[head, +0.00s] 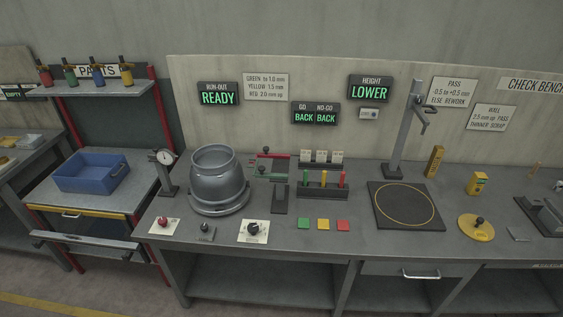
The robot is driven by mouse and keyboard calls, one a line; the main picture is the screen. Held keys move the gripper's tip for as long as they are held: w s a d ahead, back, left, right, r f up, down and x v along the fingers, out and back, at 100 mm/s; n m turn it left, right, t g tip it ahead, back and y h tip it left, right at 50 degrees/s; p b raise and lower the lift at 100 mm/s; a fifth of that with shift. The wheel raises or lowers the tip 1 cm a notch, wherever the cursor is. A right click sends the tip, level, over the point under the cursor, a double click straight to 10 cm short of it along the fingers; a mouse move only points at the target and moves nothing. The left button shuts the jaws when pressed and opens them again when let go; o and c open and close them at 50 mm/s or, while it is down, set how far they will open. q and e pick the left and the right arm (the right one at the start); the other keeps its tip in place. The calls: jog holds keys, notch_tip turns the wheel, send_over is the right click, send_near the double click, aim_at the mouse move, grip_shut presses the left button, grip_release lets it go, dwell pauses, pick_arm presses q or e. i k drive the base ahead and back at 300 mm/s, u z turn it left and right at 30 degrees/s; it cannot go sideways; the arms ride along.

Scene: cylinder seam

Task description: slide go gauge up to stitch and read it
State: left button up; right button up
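A grey metal cylinder (217,178) stands upright on a round base on the bench. To its right are two slide gauges, one with a red bar (274,156) at the back and one with a green bar (264,175) in front. Both are apart from the cylinder. The GO / NO-GO display (315,113) on the wall reads BACK under both headings. I cannot make out a stitch on the cylinder at this size. Neither of my grippers is in view.
A dial gauge on a stand (166,170) is left of the cylinder. A knob plate (253,231) and colored squares (323,224) lie at the front edge. A rack of colored pens (323,191), a height stand (402,130) and a black mat (381,214) are to the right.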

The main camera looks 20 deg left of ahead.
aim_at(279, 176)
jog(key=u, duration=0.35)
jog(key=k, duration=0.45)
jog(key=u, duration=1.2)
jog(key=i, duration=0.95)
jog(key=z, duration=1.1)
jog(key=i, duration=0.5)
jog(key=z, duration=0.55)
